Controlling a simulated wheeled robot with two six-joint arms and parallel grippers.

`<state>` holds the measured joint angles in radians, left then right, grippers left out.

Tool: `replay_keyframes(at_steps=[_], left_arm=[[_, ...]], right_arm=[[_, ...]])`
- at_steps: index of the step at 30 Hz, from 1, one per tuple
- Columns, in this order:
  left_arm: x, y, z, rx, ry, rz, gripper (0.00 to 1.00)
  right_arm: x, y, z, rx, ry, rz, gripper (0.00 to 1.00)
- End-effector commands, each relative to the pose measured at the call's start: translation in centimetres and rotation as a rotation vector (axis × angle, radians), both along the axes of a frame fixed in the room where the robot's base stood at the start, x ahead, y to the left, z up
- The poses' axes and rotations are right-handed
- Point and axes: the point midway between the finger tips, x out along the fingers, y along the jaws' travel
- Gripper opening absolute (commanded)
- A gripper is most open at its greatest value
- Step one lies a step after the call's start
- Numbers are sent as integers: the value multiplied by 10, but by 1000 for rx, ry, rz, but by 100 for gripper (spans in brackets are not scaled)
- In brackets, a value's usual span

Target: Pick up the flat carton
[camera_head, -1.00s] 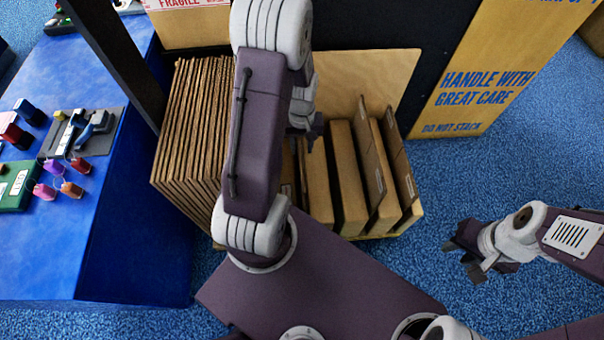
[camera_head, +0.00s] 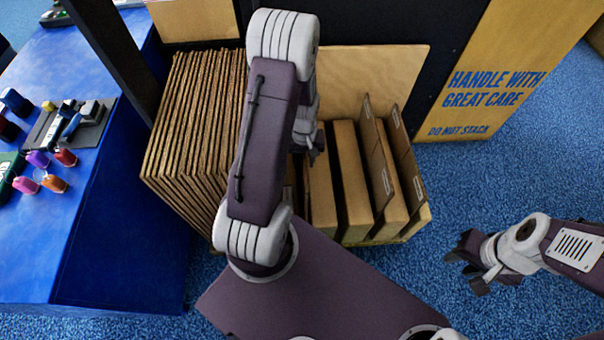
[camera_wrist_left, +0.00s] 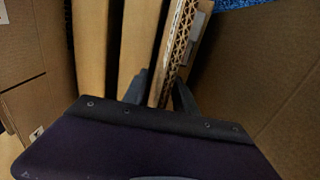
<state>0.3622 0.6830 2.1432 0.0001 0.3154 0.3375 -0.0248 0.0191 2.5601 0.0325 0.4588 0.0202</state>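Flat brown cartons stand on edge in a wooden rack (camera_head: 418,222). In the left wrist view, one flat carton with a corrugated edge (camera_wrist_left: 181,45) stands between the two fingers of my left gripper (camera_wrist_left: 160,92). The fingers look open, one on each side of it; contact cannot be made out. In the head view my left gripper (camera_head: 311,150) is low at the left end of the spaced cartons, partly hidden by my arm. My right gripper (camera_head: 470,264) is open and empty over the blue floor at the right.
A tight stack of corrugated sheets (camera_head: 190,125) stands left of my left arm. More upright cartons (camera_head: 352,180) stand to its right. A wooden back panel (camera_head: 375,75) rises behind. A blue table (camera_head: 60,215) with small items is at the left.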

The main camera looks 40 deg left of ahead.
Motion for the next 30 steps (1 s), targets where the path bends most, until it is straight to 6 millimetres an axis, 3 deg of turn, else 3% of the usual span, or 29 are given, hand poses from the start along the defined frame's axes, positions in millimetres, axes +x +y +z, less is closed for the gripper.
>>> replay_keyframes(at_steps=[5,9,30], left_arm=[[0,0,1,1,-1,0,34],[0,0,1,1,-1,0,0],[0,0,1,-1,1,0,0]], right_arm=[[0,0,1,0,0,0,33],[0,0,1,0,0,0,33],[0,0,1,0,0,0,33]])
